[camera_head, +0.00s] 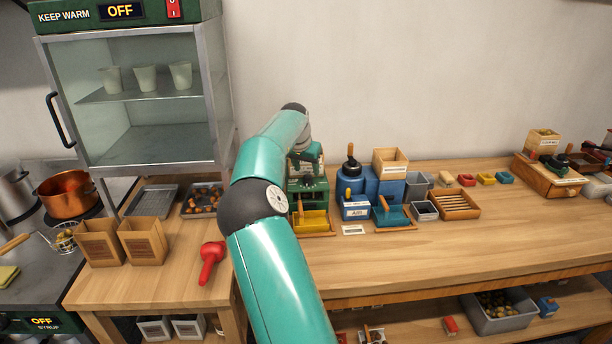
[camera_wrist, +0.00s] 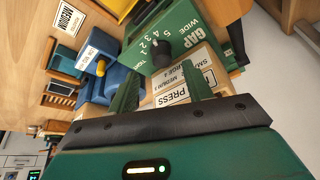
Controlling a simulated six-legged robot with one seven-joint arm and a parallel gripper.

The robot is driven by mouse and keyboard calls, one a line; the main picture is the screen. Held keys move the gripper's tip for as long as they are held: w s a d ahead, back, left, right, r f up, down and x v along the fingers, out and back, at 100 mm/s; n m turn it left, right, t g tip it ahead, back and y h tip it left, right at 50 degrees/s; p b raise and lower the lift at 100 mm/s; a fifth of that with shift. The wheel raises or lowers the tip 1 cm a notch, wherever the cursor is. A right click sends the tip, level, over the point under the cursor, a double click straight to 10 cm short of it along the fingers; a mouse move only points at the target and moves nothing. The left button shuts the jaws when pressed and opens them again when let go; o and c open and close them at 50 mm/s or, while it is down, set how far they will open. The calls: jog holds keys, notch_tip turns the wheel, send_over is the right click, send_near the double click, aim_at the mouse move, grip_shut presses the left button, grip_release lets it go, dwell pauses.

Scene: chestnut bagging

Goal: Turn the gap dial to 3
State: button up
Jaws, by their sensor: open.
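The gap dial is a black knob (camera_wrist: 163,48) on a green panel (camera_wrist: 186,28) marked GAP, WIDE and a row of numbers, in the wrist view. I cannot tell which number the knob points to. My gripper (camera_wrist: 161,86) is open, with its two green fingers apart. The fingers point toward the panel, short of the knob, with a gap between them and nothing held. In the head view the green machine (camera_head: 310,192) stands on the bench, partly hidden behind my arm; the dial cannot be made out there.
A press label (camera_wrist: 182,92) lies close by the fingers. A blue machine (camera_head: 381,187) stands right of the green one, and a yellow tray (camera_head: 311,219) sits in front. A red tool (camera_head: 210,258) lies at the left. The bench's front right is clear.

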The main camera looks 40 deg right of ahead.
aim_at(308, 176)
jog(key=x, duration=0.4)
jog(key=shift+w+a+f, duration=0.1)
jog(key=shift+w, duration=0.1)
jog(key=c, duration=1)
jog(key=shift+o, duration=0.2)
jog(key=shift+s+n+t+y, duration=0.25)
jog(key=shift+n+t, duration=0.25)
jog(key=shift+n, duration=0.8)
jog(key=shift+w+n, duration=0.15)
jog(key=shift+n, duration=0.15)
jog(key=o, duration=1)
jog(key=shift+c, duration=0.2)
